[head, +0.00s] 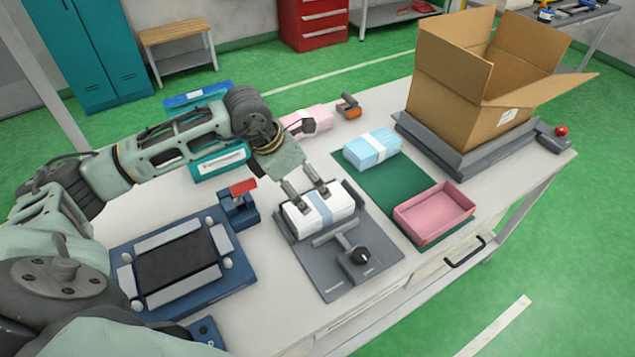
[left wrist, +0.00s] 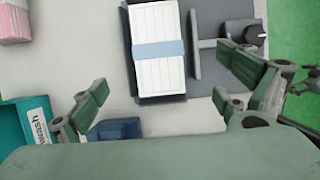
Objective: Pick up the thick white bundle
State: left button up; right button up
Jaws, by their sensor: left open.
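The thick white bundle (head: 339,206) has a pale blue band and lies in a grey fixture (head: 368,250) with a black knob, near the middle of the table. My left gripper (head: 307,190) is open and empty, close above the bundle's far side in the head view. In the left wrist view the white bundle (left wrist: 158,75) lies beyond the spread fingers (left wrist: 166,80), in the gap between them and nearer the top edge. I cannot tell whether a fingertip touches it. My right gripper is not in view.
A pale blue bundle (head: 372,150) and an empty pink tray (head: 434,213) lie on a green mat (head: 385,190). A pink bundle (head: 318,116) lies behind. An open cardboard box (head: 470,100) stands at the back right. A blue framed device (head: 215,282) is at left.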

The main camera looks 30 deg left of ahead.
pick_arm(q)
jog(key=p, duration=0.2)
send_over(320, 204)
jog(key=s+a, duration=0.1)
jog(key=s, duration=0.2)
jog(key=f, duration=0.5)
jog(key=shift+w+a, duration=0.1)
jog(key=shift+w, duration=0.15)
jog(key=shift+w+f, duration=0.15)
jog(key=shift+f, duration=0.1)
jog(key=shift+w+f+p, duration=0.25)
jog(key=shift+f+p, duration=0.25)
jog(key=shift+p, duration=0.1)
jog(key=p+x, duration=0.1)
jog(key=x, duration=0.2)
jog(key=shift+w+f, duration=0.1)
jog(key=shift+w, duration=0.05)
jog(key=shift+w+f, duration=0.2)
jog(key=shift+f, duration=0.3)
jog(key=shift+c, duration=0.6)
